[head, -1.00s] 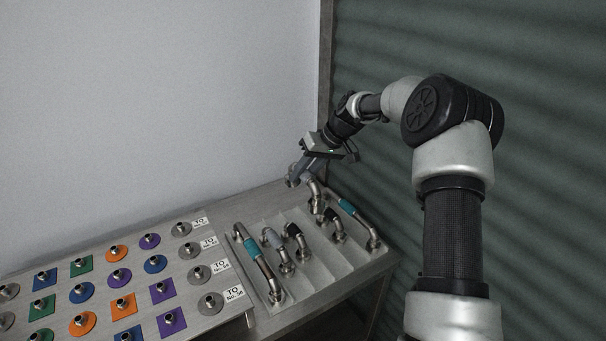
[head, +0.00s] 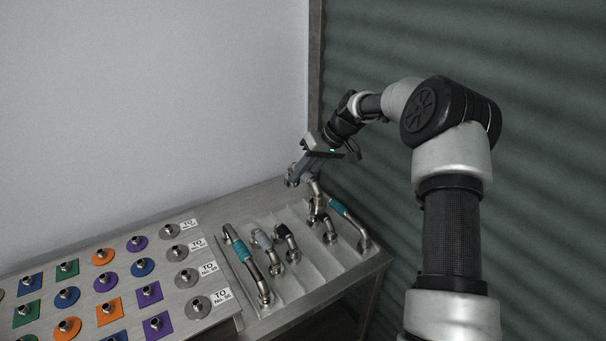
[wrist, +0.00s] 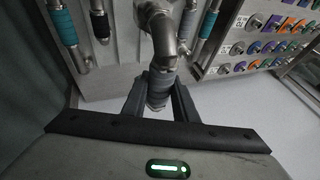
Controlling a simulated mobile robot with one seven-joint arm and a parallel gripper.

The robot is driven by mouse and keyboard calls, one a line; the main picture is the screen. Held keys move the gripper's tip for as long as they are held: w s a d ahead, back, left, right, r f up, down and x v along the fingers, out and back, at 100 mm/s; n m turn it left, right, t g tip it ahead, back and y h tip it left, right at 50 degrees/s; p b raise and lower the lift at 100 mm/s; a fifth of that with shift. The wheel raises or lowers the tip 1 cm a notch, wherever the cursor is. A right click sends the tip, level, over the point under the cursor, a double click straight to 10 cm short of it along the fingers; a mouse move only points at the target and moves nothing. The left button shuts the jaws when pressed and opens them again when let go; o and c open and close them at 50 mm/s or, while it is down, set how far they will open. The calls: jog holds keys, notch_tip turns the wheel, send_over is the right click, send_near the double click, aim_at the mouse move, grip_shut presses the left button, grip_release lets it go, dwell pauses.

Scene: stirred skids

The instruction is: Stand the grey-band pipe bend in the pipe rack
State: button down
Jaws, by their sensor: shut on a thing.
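My gripper (wrist: 160,95) is shut on a metal pipe bend (wrist: 160,28) with a grey band (wrist: 162,88) between the fingers. In the head view, my gripper (head: 302,172) is over the far end of a grey ridged tray, which appears to be the pipe rack (head: 305,282). The held bend (head: 317,192) hangs down from it, close to the bends in the tray; I cannot tell whether it touches anything. Another bend with a grey band (head: 262,239) rests in the tray, beside a teal-band bend (head: 242,250) on its left.
Black-band bends (head: 283,232) lie in the middle lanes and another teal-band bend (head: 339,208) lies at the right. A panel of coloured plates with metal stubs (head: 105,283) fills the left. A pale wall stands behind and a green corrugated wall (head: 480,50) at right.

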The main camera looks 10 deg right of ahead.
notch_tip(320, 180, down, 15)
jog(key=b, duration=1)
dwell(1.6)
jog(key=shift+f, duration=0.3)
jog(key=shift+f+b, duration=1.35)
jog(key=shift+f, duration=0.4)
jog(key=shift+f, duration=0.2)
jog(key=c, duration=1.3)
grip_release()
jog(key=shift+f, duration=0.1)
jog(key=shift+c, duration=0.2)
jog(key=p+v, duration=0.1)
jog(key=v, duration=1.6)
jog(key=shift+r+p, duration=0.2)
jog(key=shift+p, duration=0.15)
jog(key=shift+s+d, duration=0.1)
jog(key=shift+d, duration=0.05)
